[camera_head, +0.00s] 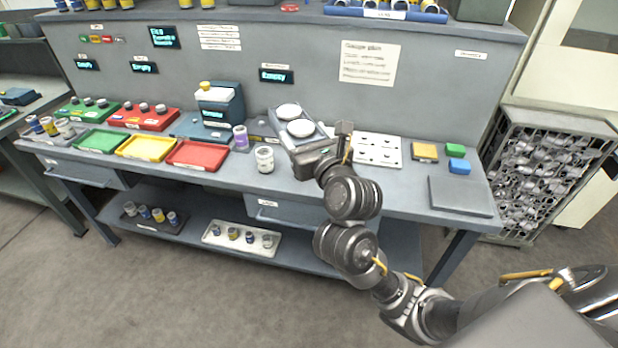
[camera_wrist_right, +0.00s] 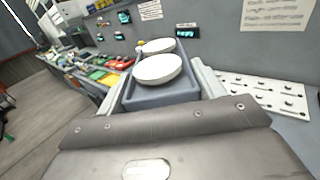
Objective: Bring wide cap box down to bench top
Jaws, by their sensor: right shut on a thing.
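The wide cap box is a shallow grey-blue box (camera_head: 314,118) with two large white round caps in it. In the head view it is at the middle of the bench, in front of the back panel. My right gripper (camera_head: 320,147) is shut on its near end. In the right wrist view the box (camera_wrist_right: 162,98) sits between the two light fingers, with the caps facing up. The bench top (camera_head: 228,175) lies around it. I cannot tell whether the box's underside touches the bench. My left gripper is not in view.
Left of the box are a purple-labelled jar (camera_head: 240,138), a clear jar (camera_head: 264,160) and a red tray (camera_head: 196,155). An upper shelf (camera_head: 300,17) runs above the back panel.

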